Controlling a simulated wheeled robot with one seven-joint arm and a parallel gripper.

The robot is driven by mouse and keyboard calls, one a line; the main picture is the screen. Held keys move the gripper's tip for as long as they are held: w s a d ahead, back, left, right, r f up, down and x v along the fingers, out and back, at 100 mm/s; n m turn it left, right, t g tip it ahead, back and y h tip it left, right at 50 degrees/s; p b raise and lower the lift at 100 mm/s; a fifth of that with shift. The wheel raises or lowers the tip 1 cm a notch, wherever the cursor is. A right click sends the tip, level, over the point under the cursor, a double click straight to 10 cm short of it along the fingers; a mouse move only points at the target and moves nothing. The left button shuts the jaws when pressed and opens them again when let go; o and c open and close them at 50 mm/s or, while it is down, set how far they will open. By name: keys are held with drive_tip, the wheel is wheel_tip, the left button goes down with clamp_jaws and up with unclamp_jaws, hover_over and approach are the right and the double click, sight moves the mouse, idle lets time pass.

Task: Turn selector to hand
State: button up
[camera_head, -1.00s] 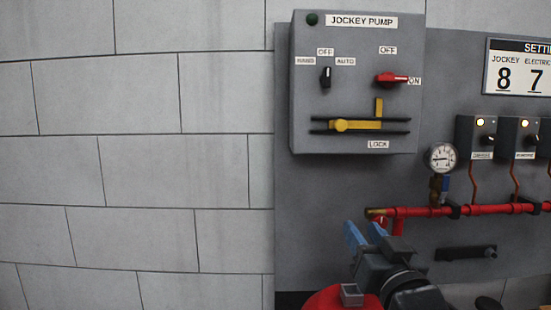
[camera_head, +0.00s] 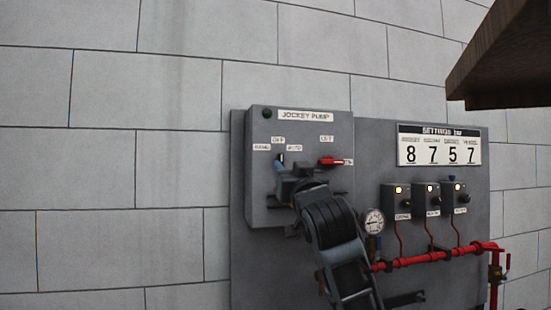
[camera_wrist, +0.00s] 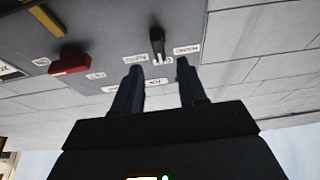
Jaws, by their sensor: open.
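The selector is a small black knob (camera_wrist: 157,42) on the grey jockey pump panel (camera_head: 262,208). In the upside-down wrist view it points toward the OFF label (camera_wrist: 162,60), with HAND (camera_wrist: 187,48) and AUTO (camera_wrist: 136,58) on either side. My gripper (camera_wrist: 159,68) is open, its two blue fingers apart, one near AUTO and one near HAND. The knob shows in line with the gap between them; I cannot tell whether they touch it. In the head view my gripper (camera_head: 281,165) covers much of the knob and the panel's lower middle.
A red switch (camera_head: 331,161) sits right of the selector. A yellow bar (camera_wrist: 46,20) shows in the wrist view. Gauge (camera_head: 373,221), small switch boxes (camera_head: 425,200) and red pipe (camera_head: 420,257) are to the right. A brown block (camera_head: 505,55) hangs in the upper right.

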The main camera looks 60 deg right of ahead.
sight(282, 159)
drive_tip(key=p+x, duration=0.1)
drive_tip(key=x, duration=0.4)
drive_tip(key=shift+w+d, duration=0.3)
clamp_jaws()
